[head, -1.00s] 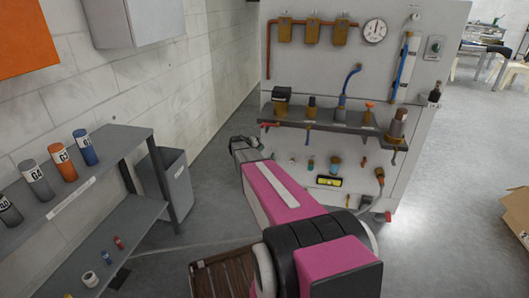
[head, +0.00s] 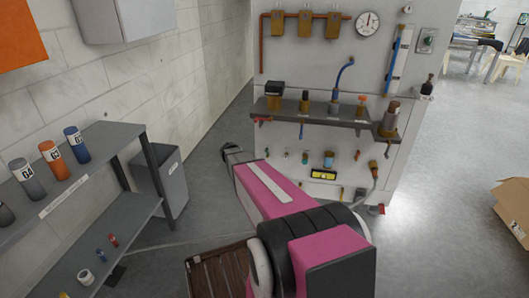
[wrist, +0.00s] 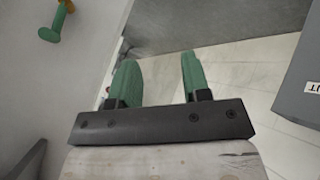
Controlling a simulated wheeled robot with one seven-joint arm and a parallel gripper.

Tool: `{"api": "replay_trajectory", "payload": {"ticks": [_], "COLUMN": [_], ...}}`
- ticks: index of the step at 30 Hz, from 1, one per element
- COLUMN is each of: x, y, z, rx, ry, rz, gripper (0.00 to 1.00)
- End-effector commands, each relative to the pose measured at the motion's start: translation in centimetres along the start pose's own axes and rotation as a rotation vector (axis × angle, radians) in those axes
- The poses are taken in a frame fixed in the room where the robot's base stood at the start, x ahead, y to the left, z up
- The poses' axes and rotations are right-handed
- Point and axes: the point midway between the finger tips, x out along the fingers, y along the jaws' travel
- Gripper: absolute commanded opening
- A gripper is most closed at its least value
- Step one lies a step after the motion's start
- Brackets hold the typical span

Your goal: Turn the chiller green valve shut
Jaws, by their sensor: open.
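A small green handle (wrist: 50,33) on a brass-coloured fitting shows at the top left of the wrist view, on a pale panel. In the head view, a small green fitting (head: 305,157) sits low on the white panel, under its grey shelf; I cannot tell whether it is the same part. My gripper (wrist: 158,78) has two green fingers, apart with nothing between them. In the head view my gripper (head: 233,152) is left of the panel, clear of its fittings. How far the valve is turned cannot be told.
The white panel (head: 405,150) carries a gauge (head: 367,23), pipes and a grey shelf (head: 315,117) with several fittings. A grey bin (head: 160,180) and a rack (head: 105,140) with numbered cylinders stand at left. A cardboard box (head: 511,211) lies at right. Floor between is open.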

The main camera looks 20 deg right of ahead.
Motion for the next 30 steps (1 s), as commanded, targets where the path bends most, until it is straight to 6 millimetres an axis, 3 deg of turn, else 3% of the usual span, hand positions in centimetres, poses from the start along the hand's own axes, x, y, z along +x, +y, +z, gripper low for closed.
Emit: {"api": "replay_trajectory", "payload": {"ticks": [3,8,14,21,25,30], "x": [0.9,1.1,0.8,0.3,0.1,0.4], "y": [-2.0,-2.3,1.4,7.4,9.0,9.7], "z": [0.9,1.2,2.8,7.3,9.1,9.4], "rx": [0.033,0.123,0.282,0.442,0.478,0.490], "ry": [0.146,0.376,0.631,0.746,0.747,0.746], "rz": [-0.141,-0.213,-0.091,0.210,0.309,0.341], "gripper": [0.43,0.43,0.43,0.43,0.43,0.43]}}
